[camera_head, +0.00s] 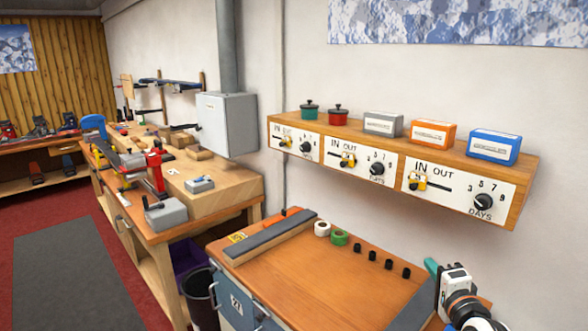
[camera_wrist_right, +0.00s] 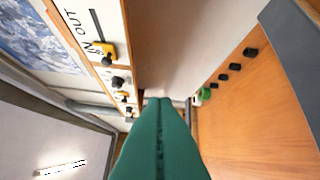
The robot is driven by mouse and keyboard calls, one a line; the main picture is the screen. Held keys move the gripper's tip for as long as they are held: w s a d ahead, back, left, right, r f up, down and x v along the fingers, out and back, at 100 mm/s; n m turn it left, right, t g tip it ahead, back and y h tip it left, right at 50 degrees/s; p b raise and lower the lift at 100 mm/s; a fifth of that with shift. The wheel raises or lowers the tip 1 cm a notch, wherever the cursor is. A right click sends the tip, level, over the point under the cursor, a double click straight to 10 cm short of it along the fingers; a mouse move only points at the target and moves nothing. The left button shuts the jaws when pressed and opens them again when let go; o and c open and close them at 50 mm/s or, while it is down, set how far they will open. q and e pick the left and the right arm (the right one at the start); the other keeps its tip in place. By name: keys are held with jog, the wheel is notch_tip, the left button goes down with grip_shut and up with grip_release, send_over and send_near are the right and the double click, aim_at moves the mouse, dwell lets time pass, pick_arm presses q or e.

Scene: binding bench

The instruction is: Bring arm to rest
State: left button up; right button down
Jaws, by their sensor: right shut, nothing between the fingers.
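My right gripper (camera_head: 432,267) shows at the lower right of the head view, over the right end of the bench, with green fingers and a white and black wrist. In the right wrist view its green fingers (camera_wrist_right: 160,104) lie together, shut and empty. It is apart from the wall shelf with the IN/OUT panels (camera_head: 460,186), which is above it. The wooden bench top (camera_head: 290,275) lies below and to the left. My left gripper is not in view.
Several black knobs (camera_head: 373,257) stand on the bench beside a green tape roll (camera_head: 340,237) and a white roll (camera_head: 322,228). A grey bar (camera_head: 268,236) lies along its left side. Coloured boxes (camera_head: 494,146) and small pots sit on the shelf. A cluttered workbench (camera_head: 215,195) is further left.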

jog(key=s+a+f+n+g+y, duration=0.1)
jog(key=s+a+f+n+g, duration=0.4)
jog(key=s+f, duration=0.35)
jog(key=s+a+f+n+g, duration=0.3)
jog(key=s+a+f+n, duration=0.25)
jog(key=s+f, duration=0.3)
jog(key=s+a+f+n+g+h, duration=0.1)
jog(key=s+f+n+g, duration=0.2)
jog(key=s, duration=0.6)
jog(key=s+a+f+n+g, duration=0.1)
jog(key=s+n+g, duration=0.3)
jog(key=s, duration=0.5)
jog(key=s+f+n+b, duration=0.1)
jog(key=s+f, duration=0.2)
jog(key=f, duration=2.7)
jog(key=s+d+f+g+b, duration=0.1)
jog(key=s+d+f, duration=0.1)
jog(key=s+f, duration=1.2)
jog(key=shift+s+d+f+g, duration=0.2)
jog(key=shift+s+d+g, duration=0.1)
jog(key=shift+s, duration=0.4)
